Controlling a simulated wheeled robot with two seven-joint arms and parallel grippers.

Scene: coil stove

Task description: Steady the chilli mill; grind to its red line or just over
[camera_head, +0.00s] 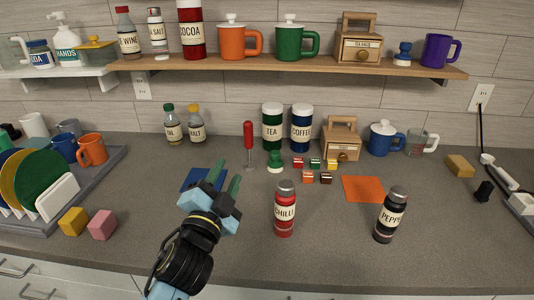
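The chilli mill (284,224) stands upright near the front middle of the counter. It has a red body, a pale label reading CHILLI and a dark grey cap. Its red line cannot be made out at this size. My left gripper (228,178) is to the left of the mill, above the counter and partly over a blue mat. Its fingers look spread apart with nothing between them, and it does not touch the mill. My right gripper is not in view.
A pepper mill (389,216) stands to the right of the chilli mill, with an orange mat (363,189) behind. A green stamp-like object (275,163) and several small blocks lie farther back. Yellow (73,221) and pink (102,224) blocks sit at left, by a dish rack.

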